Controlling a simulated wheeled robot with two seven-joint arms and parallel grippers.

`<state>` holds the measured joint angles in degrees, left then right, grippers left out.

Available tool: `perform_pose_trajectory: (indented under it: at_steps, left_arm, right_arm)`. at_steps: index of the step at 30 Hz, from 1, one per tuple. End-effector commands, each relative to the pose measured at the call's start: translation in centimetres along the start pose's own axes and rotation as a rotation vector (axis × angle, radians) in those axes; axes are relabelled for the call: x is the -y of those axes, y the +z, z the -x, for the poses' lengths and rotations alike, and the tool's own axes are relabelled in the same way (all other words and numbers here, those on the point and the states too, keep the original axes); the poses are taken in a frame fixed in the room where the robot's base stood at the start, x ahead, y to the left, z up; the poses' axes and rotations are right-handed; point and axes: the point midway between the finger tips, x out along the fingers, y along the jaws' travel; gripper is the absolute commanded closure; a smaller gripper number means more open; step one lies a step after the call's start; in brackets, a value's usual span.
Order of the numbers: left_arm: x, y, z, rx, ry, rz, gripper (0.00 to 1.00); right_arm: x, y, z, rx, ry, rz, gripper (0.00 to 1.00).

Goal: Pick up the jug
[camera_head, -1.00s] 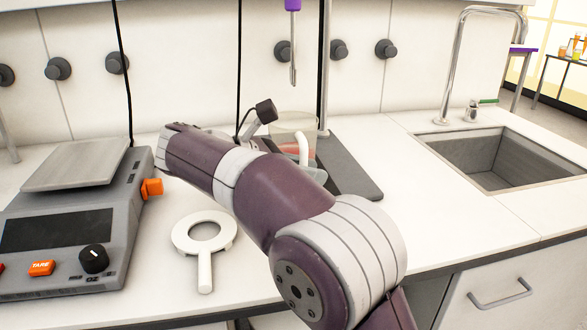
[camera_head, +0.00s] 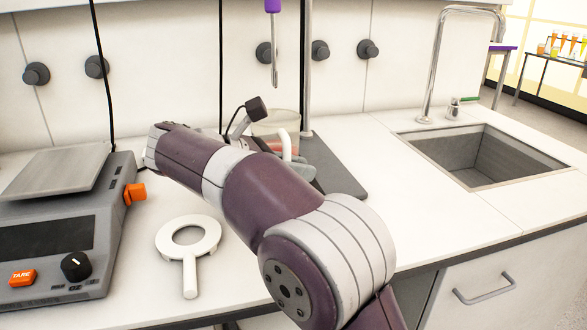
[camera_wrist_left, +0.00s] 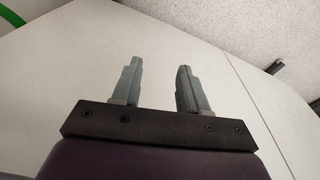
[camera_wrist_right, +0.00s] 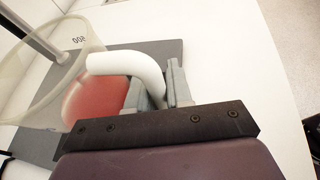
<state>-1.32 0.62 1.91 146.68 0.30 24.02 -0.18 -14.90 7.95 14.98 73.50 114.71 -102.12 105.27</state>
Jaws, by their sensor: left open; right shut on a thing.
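The jug (camera_head: 268,126) is a clear beaker-like vessel with red liquid low inside and a white handle (camera_head: 286,145). It stands at the front of the dark stand base, partly hidden behind my right arm in the head view. In the right wrist view the jug (camera_wrist_right: 30,95) is at the left, its white handle (camera_wrist_right: 125,65) curving toward the fingers. My right gripper (camera_wrist_right: 160,85) is shut on the handle; it also shows in the head view (camera_head: 298,166). My left gripper (camera_wrist_left: 157,80) is open and empty; it is not in the head view.
A grey scale (camera_head: 60,215) with an orange TARE button stands at the left. A white ring with a handle (camera_head: 190,283) lies on the counter. The stand's dark base (camera_head: 335,170) and metal rod are by the jug. A sink (camera_head: 480,160) is at the right; the counter before it is clear.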

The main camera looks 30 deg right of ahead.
Motion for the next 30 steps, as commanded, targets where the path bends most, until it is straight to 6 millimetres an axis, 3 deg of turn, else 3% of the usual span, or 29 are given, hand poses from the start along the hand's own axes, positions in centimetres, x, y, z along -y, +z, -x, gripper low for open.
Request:
perform_pose_trajectory:
  at_steps: [9,17,27,30]
  left_arm:
    - [0.0,-0.1,1.3,0.0,0.0,0.0,0.57]
    - [0.0,-0.2,1.5,0.0,0.0,0.0,0.57]
    - [0.0,-0.3,2.5,0.0,0.0,0.0,0.57]
    - [0.0,-0.6,5.2,0.0,0.0,0.0,0.57]
  right_arm:
    - [-0.1,2.8,1.2,0.0,0.001,-0.004,1.0]
    - [-0.1,1.5,3.8,0.001,0.003,-0.001,1.0]
    - [0.0,-0.8,9.5,0.0,0.003,-0.002,1.0]
    - [-0.1,-0.6,11.4,0.001,0.002,0.002,1.0]
